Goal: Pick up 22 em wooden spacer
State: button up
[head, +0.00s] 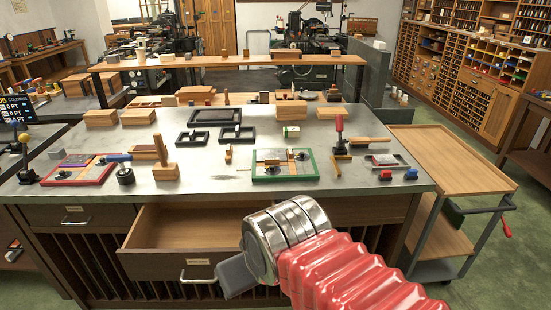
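Several plain wooden pieces lie on the grey worktop (345,178), and I cannot tell which is the 22 em spacer. A small upright wooden piece (229,153) stands left of the green-framed tray (315,163). A long wooden strip (370,140) lies to the right. Wooden blocks (100,117) and a larger block (291,110) sit farther back. My gripper (236,277) is low in front of the bench, by the open drawer (150,262), well apart from these pieces. Its grey fingers show edge-on, so their opening is unclear. Nothing is visible in them.
A red-framed tray (95,178) lies at the worktop's left and black frames (213,137) near its middle. A red-topped tool (339,135) stands upright. The drawer juts out empty below the front edge. A wooden cart (450,160) stands at right. A raised shelf (230,61) spans the back.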

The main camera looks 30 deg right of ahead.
aim_at(290, 155)
jog(key=z, duration=0.05)
jog(key=i, duration=1)
jog(key=u, duration=0.1)
